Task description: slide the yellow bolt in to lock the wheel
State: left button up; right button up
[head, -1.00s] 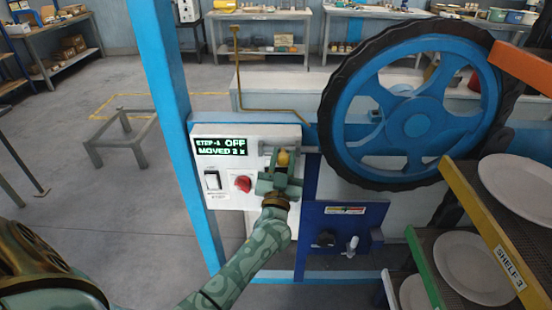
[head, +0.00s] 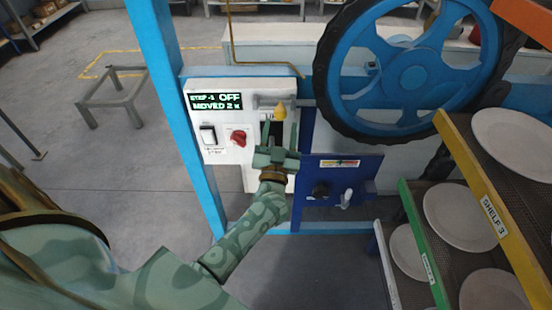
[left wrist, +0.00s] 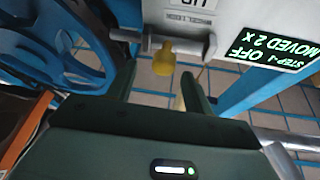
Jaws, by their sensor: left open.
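The yellow bolt (head: 280,111) shows as a knob on the right part of the white control panel, just left of the blue wheel (head: 410,78). In the left wrist view the yellow knob (left wrist: 165,60) hangs from a grey bar held in brackets. My left gripper (head: 277,136) is open, its fingers pointing up just below the knob. In the left wrist view the gripper (left wrist: 160,85) has its two fingers spread, with the knob beyond and between their tips, nothing held. Part of the wheel (left wrist: 60,45) shows at left. The bolt's far end is unclear. My right gripper is out of view.
The white panel (head: 205,155) carries a display (head: 215,102) reading OFF and "MOVED 2", a black switch and a red knob (head: 238,137). A dark blue box (head: 365,187) is right of my gripper. Plate shelves (head: 418,222) fill the lower right. A blue post (head: 163,85) stands left.

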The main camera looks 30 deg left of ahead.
pick_arm(q)
jog(key=v, duration=1.1)
jog(key=shift+f, duration=0.1)
jog(key=s+d+f+m+g+h, duration=0.1)
jog(key=s+d+f+g+h, duration=0.2)
jog(key=f, duration=0.6)
jog(key=s+d+f+m+g+h, duration=0.1)
jog(key=d+f+m+g+h, duration=0.2)
jog(key=f, duration=0.5)
jog(key=s+d+f+g+h, duration=0.25)
jog(key=f+h, duration=0.25)
jog(key=f, duration=0.4)
jog(key=s+a+f+m+g+b, duration=0.1)
jog(key=s+a+f+g, duration=0.2)
jog(key=s+f+g, duration=0.85)
jog(key=s+a+f, duration=0.2)
jog(key=s+f, duration=0.1)
jog(key=s, duration=0.4)
jog(key=s+a+f+m+y, duration=0.1)
jog(key=s+a+f, duration=0.1)
jog(key=s, duration=0.5)
jog(key=s+a+f+b, duration=0.1)
jog(key=s+a+f, duration=0.1)
jog(key=s, duration=0.6)
jog(key=shift+f+m+y, duration=0.3)
jog(key=shift+f+y, duration=0.1)
jog(key=shift+f, duration=0.4)
jog(key=shift+s+a, duration=0.1)
